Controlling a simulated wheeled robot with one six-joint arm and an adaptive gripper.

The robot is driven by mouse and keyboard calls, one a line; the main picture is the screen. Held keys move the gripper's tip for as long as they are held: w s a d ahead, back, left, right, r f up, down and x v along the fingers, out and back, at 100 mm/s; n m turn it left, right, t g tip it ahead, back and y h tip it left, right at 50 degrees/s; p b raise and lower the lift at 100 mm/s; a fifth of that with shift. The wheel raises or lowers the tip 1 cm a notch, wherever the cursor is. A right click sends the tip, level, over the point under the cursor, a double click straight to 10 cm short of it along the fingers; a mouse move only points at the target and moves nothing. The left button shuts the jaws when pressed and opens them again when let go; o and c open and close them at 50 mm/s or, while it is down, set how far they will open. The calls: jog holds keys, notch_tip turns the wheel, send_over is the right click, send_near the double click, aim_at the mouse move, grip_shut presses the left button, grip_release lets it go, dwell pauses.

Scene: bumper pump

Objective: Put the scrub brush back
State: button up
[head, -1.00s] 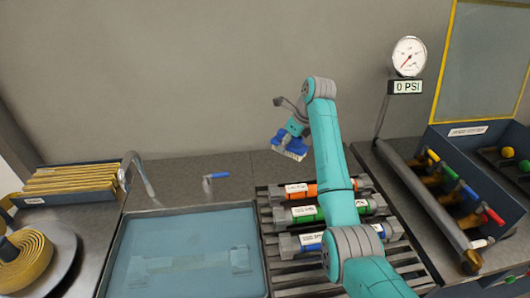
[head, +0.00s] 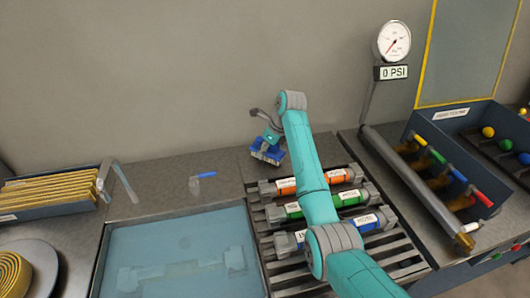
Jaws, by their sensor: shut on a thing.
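The scrub brush (head: 267,152) is a blue block with pale bristles on its underside. It shows in the head view just behind the slatted rack, at or just above the grey counter; I cannot tell whether the bristles touch. My gripper (head: 269,138) is shut on the brush from above. My arm hides part of the rack and the gripper's far side.
The slatted rack (head: 283,256) holds orange, green and blue banded cylinders. A gauge (head: 393,41) stands right.

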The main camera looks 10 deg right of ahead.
aim_at(277, 144)
jog(key=shift+f, duration=0.7)
jog(key=o, duration=1.1)
jog(key=shift+f, duration=0.1)
jog(key=v, duration=1.2)
